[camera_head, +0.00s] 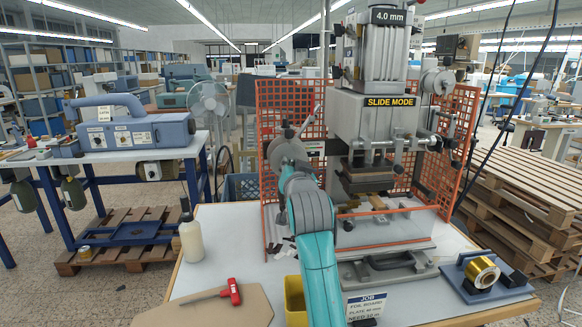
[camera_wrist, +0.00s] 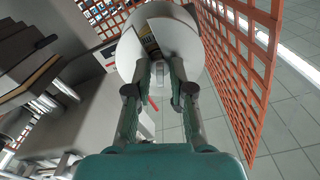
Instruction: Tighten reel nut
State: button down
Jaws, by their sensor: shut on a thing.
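A pale round reel (camera_wrist: 128,52) fills the top middle of the wrist view, with a dark and yellowish patch inside a gap in its face. My gripper (camera_wrist: 160,68) reaches in from below, with one finger on each side of a small light-grey nut (camera_wrist: 158,75) at the reel's centre. The fingers are shut on the nut, and their tips partly hide it. In the head view my teal arm reaches up to the left side of the stamping press (camera_head: 378,108) and covers the gripper and nut.
An orange mesh guard (camera_wrist: 246,65) stands close on the right in the wrist view. A gold foil roll (camera_head: 482,271) sits on a blue stand at the table's right. A red-handled tool (camera_head: 234,291), a bottle (camera_head: 191,238) and a yellow bin (camera_head: 295,300) are near the front left.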

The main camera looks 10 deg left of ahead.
jog(key=m, duration=1.1)
jog(key=shift+m, duration=0.3)
dwell(1.1)
jog(key=c, duration=1.3)
grip_release()
jog(key=shift+d, duration=0.1)
jog(key=shift+s, duration=0.1)
jog(key=v, duration=1.1)
jog(key=shift+s, duration=0.4)
jog(key=shift+d, duration=0.1)
